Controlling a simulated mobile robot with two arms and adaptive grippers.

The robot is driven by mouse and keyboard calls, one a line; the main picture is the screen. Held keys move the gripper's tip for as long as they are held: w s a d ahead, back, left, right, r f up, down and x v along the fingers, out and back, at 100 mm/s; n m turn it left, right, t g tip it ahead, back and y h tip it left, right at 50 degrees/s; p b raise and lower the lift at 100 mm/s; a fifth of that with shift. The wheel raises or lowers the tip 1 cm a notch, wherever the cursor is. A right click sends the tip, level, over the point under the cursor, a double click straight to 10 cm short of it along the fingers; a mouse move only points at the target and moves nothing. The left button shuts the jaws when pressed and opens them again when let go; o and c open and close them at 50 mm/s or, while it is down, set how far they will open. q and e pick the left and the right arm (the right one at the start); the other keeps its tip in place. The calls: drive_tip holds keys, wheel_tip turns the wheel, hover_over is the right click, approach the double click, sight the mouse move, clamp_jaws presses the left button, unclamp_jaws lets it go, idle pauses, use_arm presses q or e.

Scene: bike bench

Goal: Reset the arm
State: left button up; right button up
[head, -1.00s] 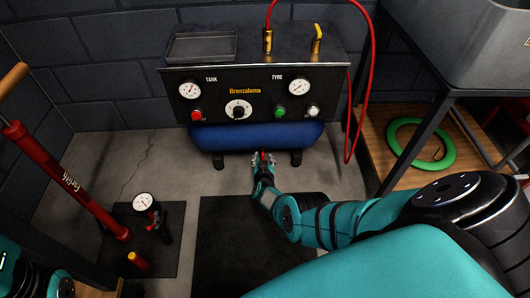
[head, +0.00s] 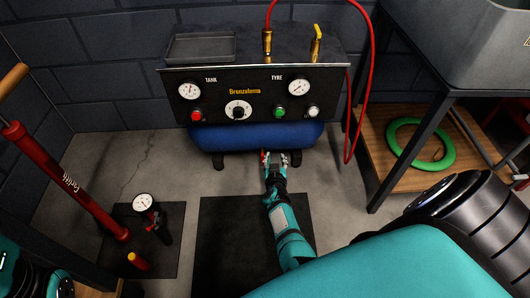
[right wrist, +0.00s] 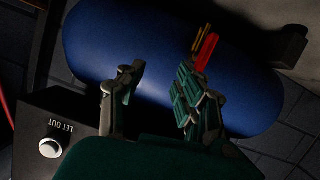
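My right gripper (head: 275,158) reaches in front of the blue tank (head: 255,135) under the compressor panel, low over the floor. In the right wrist view its two fingers (right wrist: 160,88) are apart with nothing between them, and the blue tank (right wrist: 120,50) fills the space beyond. A small red and yellow part (right wrist: 205,48) shows by the tip of one finger; I cannot tell what it belongs to. My left gripper is out of sight; only some of my left arm shows at the lower left.
The compressor panel (head: 255,97) has gauges and knobs, with a grey tray (head: 201,46) on top. A red hose (head: 373,60) hangs at its right. A red floor pump (head: 65,180) and gauge (head: 143,202) stand at left.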

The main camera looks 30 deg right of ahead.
drive_tip(key=s+a+f+y, duration=0.1)
drive_tip(key=a+f, duration=0.1)
drive_tip(key=a, duration=0.4)
drive_tip(key=shift+s, duration=0.15)
drive_tip(key=shift+r+x, duration=0.2)
drive_tip(key=shift+x, duration=4.1)
